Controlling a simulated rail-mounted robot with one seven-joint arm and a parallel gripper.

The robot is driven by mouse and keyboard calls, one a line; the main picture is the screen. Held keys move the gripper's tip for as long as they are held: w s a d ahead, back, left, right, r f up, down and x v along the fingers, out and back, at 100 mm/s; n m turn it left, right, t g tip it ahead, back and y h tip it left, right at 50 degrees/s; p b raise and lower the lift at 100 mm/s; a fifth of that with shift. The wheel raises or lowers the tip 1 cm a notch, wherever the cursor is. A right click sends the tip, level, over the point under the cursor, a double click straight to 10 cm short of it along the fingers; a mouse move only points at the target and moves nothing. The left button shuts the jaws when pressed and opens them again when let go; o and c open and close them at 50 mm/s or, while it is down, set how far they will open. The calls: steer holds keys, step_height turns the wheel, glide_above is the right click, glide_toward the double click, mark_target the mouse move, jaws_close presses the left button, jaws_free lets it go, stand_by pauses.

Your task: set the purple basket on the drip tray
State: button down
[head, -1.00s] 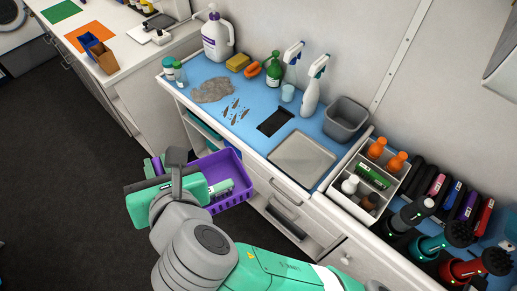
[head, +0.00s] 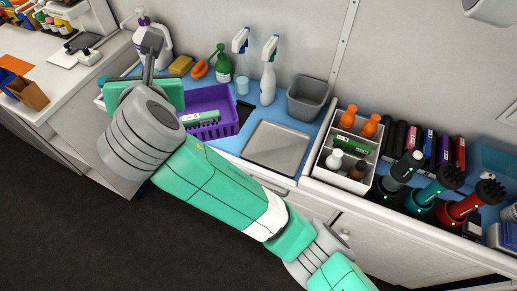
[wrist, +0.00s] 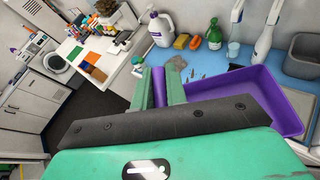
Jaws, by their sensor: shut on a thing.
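The purple basket (head: 207,101) is left of the drip tray in the head view, over the blue counter's front part. It also shows in the wrist view (wrist: 262,88), reaching right from my gripper. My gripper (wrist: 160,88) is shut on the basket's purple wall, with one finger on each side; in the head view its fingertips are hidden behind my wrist. A green and white item (head: 199,118) shows in the basket. The drip tray (head: 277,147) is a flat, pale grey square on the counter, empty. The basket is apart from it.
A grey bin (head: 310,97) stands behind the tray. A white organizer (head: 349,150) with bottles is to its right. Spray bottles (head: 268,78), a green bottle (head: 222,65) and a cup (head: 243,87) stand behind the basket. Clippers (head: 400,170) stand further right.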

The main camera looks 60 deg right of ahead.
steer(key=s+d+f+m+g+h+b, duration=0.2)
steer(key=s+d+f+m+g+b, duration=0.2)
steer(key=d+f, duration=0.6)
steer(key=s+d+f+m+g+h+b, duration=0.35)
steer(key=s+d+f, duration=0.2)
steer(key=d, duration=0.85)
step_height(320, 180, down, 11)
steer(key=w, duration=0.1)
steer(key=shift+m+g+y, duration=0.35)
steer(key=shift+g+y, duration=0.1)
steer(key=c, duration=1.4)
jaws_free()
